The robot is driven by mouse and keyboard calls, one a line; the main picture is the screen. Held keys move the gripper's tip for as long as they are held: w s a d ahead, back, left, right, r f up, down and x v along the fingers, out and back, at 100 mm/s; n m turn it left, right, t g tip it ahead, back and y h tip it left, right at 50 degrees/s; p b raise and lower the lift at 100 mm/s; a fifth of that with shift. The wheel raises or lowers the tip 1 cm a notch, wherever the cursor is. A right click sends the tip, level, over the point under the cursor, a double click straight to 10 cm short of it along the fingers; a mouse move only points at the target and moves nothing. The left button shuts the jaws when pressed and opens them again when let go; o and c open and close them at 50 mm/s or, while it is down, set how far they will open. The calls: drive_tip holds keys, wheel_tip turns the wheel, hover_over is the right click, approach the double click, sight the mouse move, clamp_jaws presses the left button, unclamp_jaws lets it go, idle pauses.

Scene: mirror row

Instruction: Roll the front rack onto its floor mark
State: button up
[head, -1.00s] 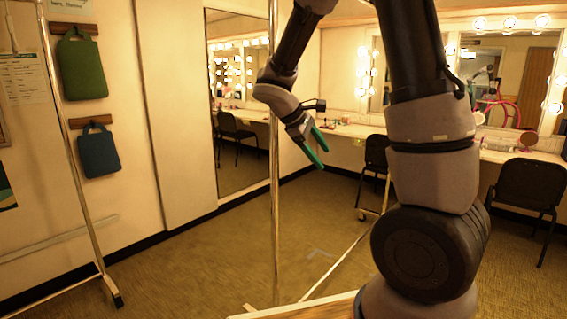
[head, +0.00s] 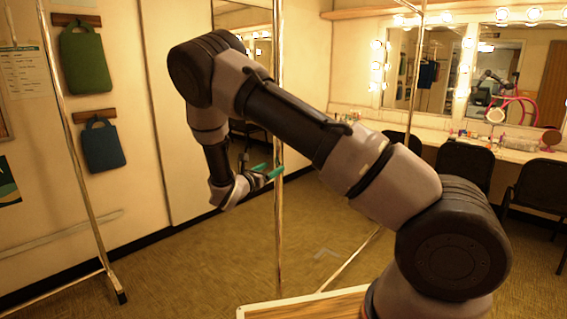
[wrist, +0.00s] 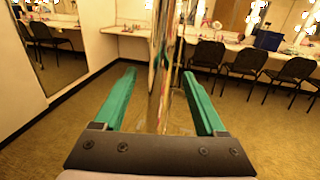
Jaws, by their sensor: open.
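The front rack (head: 279,225) is a chrome frame. Its near upright stands vertical in the middle of the head view, and a low rail (head: 350,262) runs back to the right. My gripper (head: 268,172) is at this upright, its green fingers apart. In the wrist view the upright (wrist: 160,75) stands between the two open fingers, with a gap on both sides; I cannot tell how deep it sits between them. A faint grey floor mark (head: 325,253) shows on the carpet to the right of the upright. The rack's foot is partly hidden.
Another chrome rack (head: 75,180) stands at the left by the wall with hanging green (head: 86,62) and blue (head: 102,146) bags. Black chairs (head: 465,165) line the lit mirror counter (head: 520,153). Carpet (head: 210,260) between the racks is clear.

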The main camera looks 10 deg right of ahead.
drive_tip(key=x, duration=0.8)
drive_tip(key=shift+c, duration=0.3)
clamp_jaws()
idle(1.0)
